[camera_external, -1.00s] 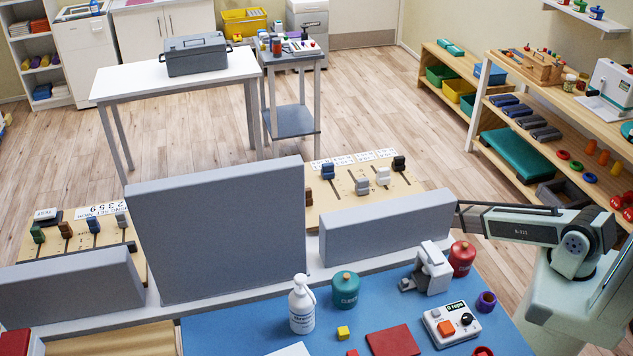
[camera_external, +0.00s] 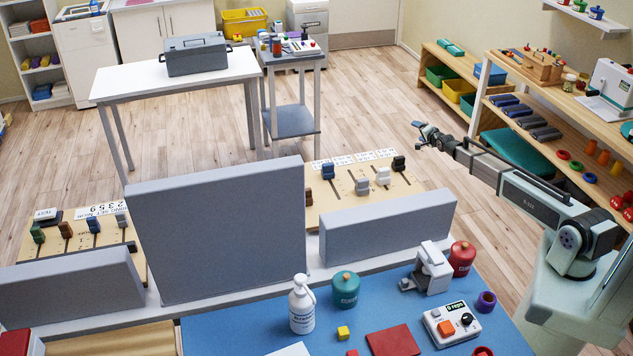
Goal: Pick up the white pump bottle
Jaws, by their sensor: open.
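The white pump bottle (camera_external: 302,309) stands upright on the blue mat (camera_external: 255,325) at the bottom centre, with dark lettering on its front. A teal lidded jar (camera_external: 345,290) stands close to its right. My gripper (camera_external: 420,131) is raised at the upper right, beyond the grey partitions and far from the bottle. It is open, and nothing shows between its fingers.
Grey upright partitions (camera_external: 215,235) stand behind the mat.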

